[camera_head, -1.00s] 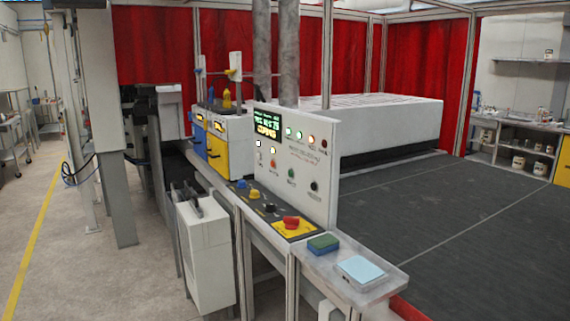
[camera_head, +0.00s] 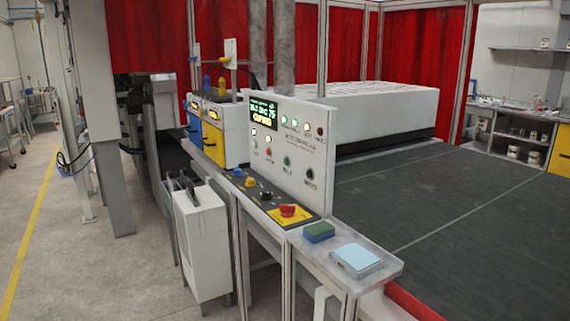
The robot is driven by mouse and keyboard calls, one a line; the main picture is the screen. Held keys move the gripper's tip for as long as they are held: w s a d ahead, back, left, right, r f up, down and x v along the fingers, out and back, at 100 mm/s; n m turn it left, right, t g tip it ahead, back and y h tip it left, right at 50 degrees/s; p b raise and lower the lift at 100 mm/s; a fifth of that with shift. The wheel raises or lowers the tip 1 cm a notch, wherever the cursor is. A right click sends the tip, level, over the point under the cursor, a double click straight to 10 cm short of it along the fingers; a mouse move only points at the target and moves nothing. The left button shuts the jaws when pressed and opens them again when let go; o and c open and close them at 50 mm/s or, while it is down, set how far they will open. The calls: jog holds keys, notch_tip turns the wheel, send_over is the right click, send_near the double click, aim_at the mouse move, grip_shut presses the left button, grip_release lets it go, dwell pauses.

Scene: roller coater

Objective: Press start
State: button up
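The white control panel (camera_head: 300,150) stands upright beside the dark conveyor bed. Its small display (camera_head: 263,113) shows green and yellow text too blurred to read surely. Lit lamps (camera_head: 294,122) run along the upper right. The labels are too small to read, so I cannot tell which button is marked start. My gripper is not in view, and nothing covers the panel's face.
A red emergency stop (camera_head: 288,210) on a yellow plate sticks up below the panel. A small shelf (camera_head: 372,284) holds a green-blue block (camera_head: 319,232) and a pale blue pad (camera_head: 356,257).

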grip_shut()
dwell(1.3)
